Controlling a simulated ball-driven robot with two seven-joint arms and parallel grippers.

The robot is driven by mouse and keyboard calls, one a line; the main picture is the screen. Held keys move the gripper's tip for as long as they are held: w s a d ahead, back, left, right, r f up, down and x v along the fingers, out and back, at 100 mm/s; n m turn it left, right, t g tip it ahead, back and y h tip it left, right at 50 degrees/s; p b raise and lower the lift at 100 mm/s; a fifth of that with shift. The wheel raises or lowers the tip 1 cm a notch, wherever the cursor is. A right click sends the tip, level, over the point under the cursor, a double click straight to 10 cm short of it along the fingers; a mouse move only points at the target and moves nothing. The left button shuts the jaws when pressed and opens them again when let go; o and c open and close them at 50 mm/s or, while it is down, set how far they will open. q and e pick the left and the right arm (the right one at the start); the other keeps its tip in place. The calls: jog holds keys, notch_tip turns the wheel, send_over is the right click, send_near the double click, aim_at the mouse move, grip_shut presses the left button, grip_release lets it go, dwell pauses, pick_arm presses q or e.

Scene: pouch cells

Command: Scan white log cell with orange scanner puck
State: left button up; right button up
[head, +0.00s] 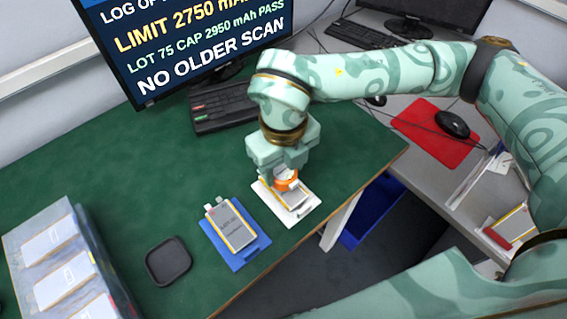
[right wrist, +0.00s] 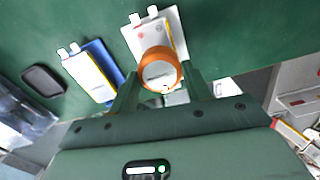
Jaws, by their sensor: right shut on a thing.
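The orange scanner puck (head: 285,180) is held in my right gripper (head: 284,176), which is shut on it. The puck (right wrist: 160,72) also shows in the right wrist view, between the fingers, with a pale top. Beneath it in the head view is the white log cell's white tray (head: 304,213), bearing a silver pouch cell (head: 293,201). The puck covers part of that cell; whether they touch I cannot tell. In the right wrist view the cell's tabbed end (right wrist: 146,30) sticks out beyond the puck. My left gripper is not in view.
Left of the white tray, a blue tray (head: 250,257) bears another pouch cell (head: 231,226). A dark square dish (head: 168,261) and a clear box of cells (head: 62,262) stand further left. The green mat between is clear.

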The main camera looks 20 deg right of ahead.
jog(key=shift+r+p, duration=2.2)
jog(key=shift+r, duration=0.9)
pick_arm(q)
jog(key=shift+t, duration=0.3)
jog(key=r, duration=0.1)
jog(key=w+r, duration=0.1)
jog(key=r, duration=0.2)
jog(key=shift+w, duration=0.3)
pick_arm(e)
jog(key=shift+f, duration=0.1)
